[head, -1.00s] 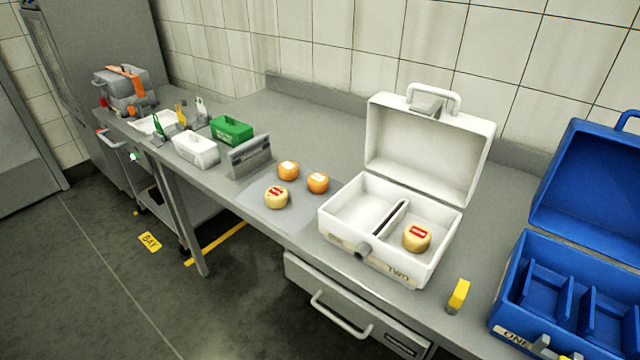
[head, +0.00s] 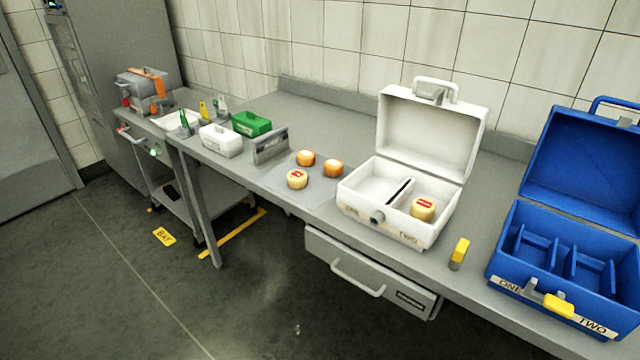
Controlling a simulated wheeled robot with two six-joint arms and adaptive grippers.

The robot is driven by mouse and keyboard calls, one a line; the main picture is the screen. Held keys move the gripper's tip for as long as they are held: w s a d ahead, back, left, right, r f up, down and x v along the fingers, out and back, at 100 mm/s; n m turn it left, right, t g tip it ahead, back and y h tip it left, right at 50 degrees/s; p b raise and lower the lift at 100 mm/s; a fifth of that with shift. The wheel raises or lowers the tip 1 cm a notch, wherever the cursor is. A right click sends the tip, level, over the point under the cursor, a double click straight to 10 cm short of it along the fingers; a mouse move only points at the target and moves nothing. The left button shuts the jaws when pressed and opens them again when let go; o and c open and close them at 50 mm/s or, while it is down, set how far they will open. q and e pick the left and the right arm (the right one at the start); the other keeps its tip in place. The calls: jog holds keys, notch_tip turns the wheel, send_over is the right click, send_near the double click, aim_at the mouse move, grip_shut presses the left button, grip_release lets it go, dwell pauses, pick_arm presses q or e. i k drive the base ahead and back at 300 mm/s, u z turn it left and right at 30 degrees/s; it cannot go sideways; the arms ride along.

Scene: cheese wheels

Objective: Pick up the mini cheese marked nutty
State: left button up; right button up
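Three mini cheeses sit on a pale mat (head: 310,196) on the bench. One is a pale yellow cheese with a red label (head: 297,179), at the front. Two are orange cheeses with pale labels, one at the back left (head: 306,158) and one at the right (head: 333,168). Another pale yellow cheese with a red label (head: 423,208) sits in the right compartment of the open white case (head: 384,229). The label words are too small to read, so I cannot tell which is marked nutty. Neither of my grippers is in view.
An open, divided blue case (head: 563,304) stands at the right, with a yellow-topped object (head: 460,253) beside it. A grey stand (head: 270,146), white box (head: 221,140) and green box (head: 252,124) stand left of the cheeses. A drawer (head: 368,275) is under the bench. Floor in front is clear.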

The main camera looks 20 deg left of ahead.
aim_at(333, 167)
jog(key=u, duration=0.6)
jog(key=i, duration=1)
jog(key=z, duration=0.45)
